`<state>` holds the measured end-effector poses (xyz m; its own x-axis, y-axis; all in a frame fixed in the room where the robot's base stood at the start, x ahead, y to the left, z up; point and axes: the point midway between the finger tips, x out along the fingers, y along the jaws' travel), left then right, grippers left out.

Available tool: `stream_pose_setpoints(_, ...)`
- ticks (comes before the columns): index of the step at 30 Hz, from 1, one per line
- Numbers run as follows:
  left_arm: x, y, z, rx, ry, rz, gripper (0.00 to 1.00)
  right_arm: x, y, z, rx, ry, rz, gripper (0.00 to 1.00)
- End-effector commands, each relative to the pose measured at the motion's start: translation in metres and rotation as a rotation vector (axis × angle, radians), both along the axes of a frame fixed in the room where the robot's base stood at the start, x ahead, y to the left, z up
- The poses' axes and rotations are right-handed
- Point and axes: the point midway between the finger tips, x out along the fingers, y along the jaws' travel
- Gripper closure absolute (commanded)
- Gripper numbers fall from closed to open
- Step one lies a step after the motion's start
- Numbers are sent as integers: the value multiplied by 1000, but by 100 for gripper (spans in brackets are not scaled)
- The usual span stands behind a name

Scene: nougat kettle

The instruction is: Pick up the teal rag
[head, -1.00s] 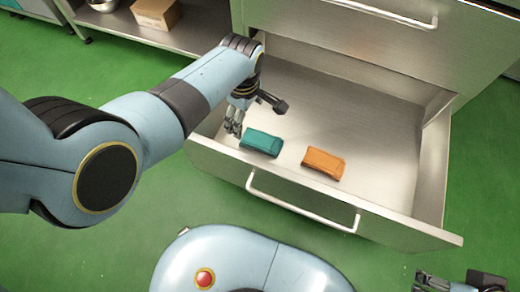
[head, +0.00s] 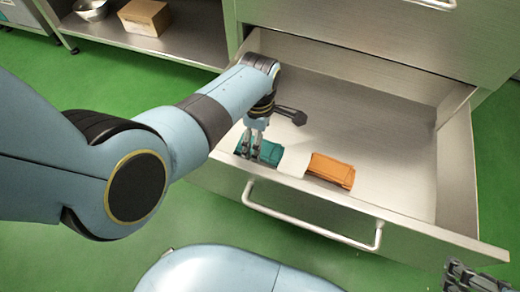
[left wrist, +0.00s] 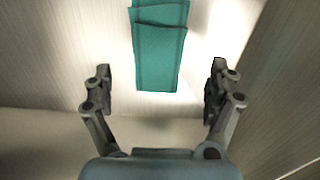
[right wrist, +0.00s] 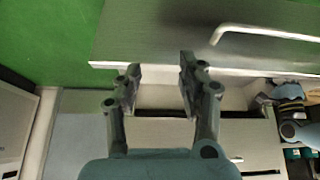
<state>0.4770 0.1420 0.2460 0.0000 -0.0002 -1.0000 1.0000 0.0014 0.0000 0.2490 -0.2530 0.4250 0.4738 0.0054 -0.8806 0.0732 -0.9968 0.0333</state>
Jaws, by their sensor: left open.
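The folded teal rag (head: 270,152) lies in the open drawer near its front wall, partly hidden behind my left gripper in the head view. In the left wrist view the teal rag (left wrist: 158,50) lies ahead, between the lines of the two fingers. My left gripper (left wrist: 158,88) is open and empty, with a finger to each side of the rag's near end; it also shows in the head view (head: 250,150) over the rag. My right gripper (right wrist: 158,80) is open and empty in the right wrist view, and only its edge shows at the lower right of the head view (head: 465,275).
A folded orange rag (head: 330,170) lies in the drawer to the right of the teal one. The metal drawer (head: 400,190) has raised walls and a front bar handle (head: 310,228). A cardboard box (head: 146,17) and a bowl (head: 91,9) sit on a shelf behind.

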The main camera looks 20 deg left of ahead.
Motion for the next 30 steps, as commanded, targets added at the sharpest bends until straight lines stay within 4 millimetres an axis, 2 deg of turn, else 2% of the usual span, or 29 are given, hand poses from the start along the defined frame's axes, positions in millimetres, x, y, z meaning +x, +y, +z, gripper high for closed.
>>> stream_pose_setpoints(1, -1, -1, -9, 0, 4, 0, 10, -1, 0, -12, 1, -24, -1, 60)
stream_pose_setpoints(10, 1, -3, -32, 0, 4, 0, 10, 3, 1, -39, 4, -231, 6, 60)
stream_pose_setpoints(16, 2, -2, -40, 0, 1, 0, 10, 2, 2, -44, 7, -325, 12, 60)
stream_pose_setpoints(25, 3, -2, -40, 0, -1, 0, 10, 3, 2, -43, 7, -346, 14, 60)
stream_pose_setpoints(30, 3, -2, -40, 0, 0, 0, 31, 3, 2, -43, 7, -345, 13, 60)
